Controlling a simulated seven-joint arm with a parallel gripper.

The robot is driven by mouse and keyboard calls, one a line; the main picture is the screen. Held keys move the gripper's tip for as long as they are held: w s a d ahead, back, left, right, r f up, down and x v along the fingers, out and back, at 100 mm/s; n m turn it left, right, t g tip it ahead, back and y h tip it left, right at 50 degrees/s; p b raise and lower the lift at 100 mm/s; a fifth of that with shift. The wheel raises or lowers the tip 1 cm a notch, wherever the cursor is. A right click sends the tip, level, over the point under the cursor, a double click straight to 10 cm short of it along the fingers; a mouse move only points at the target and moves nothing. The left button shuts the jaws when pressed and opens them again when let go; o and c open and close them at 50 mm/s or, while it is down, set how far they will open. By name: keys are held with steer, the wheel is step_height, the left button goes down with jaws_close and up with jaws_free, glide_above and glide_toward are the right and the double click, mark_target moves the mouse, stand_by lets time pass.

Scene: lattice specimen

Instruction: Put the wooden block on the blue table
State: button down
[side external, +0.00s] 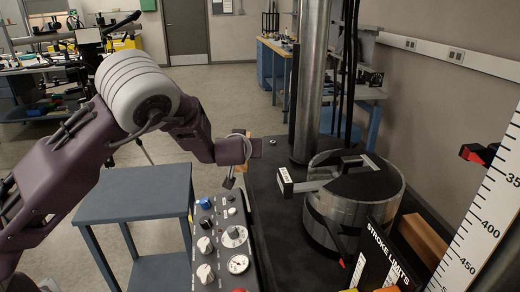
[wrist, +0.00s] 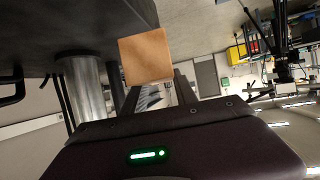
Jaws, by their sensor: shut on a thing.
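The wooden block (wrist: 146,56) shows as a pale, square-faced piece in the wrist view. My gripper (wrist: 151,84) is shut on it, with the block at the fingertips.
A control panel (side external: 222,240) with knobs and gauges stands between the blue table and the machine bed (side external: 285,225). A steel column (side external: 311,80) and a metal cylinder (side external: 355,205) rise from the bed. Another brown block-like piece (side external: 424,240) lies behind the stroke-limits sign (side external: 385,262).

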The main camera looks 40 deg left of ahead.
steer(key=s+a, duration=1)
steer(key=s+a+f+n+g+y, duration=0.15)
steer(key=a+f, duration=0.35)
steer(key=a, duration=0.5)
steer(key=s+a+f+n+g+y, duration=0.1)
steer(key=a+f+n+g+y, duration=0.2)
steer(key=a, duration=0.7)
steer(key=s+a+f+n+g, duration=0.1)
steer(key=s+a+f+n, duration=0.1)
steer(key=a+f, duration=0.75)
steer(key=f, duration=0.1)
steer(key=a+f, duration=0.1)
steer(key=f, duration=0.2)
steer(key=a+f, duration=0.1)
steer(key=f, duration=0.2)
steer(key=shift+s+f, duration=0.1)
steer(key=shift+s, duration=0.15)
steer(key=shift+f, duration=0.15)
steer(key=c, duration=1)
jaws_free()
steer(key=shift+o, duration=0.2)
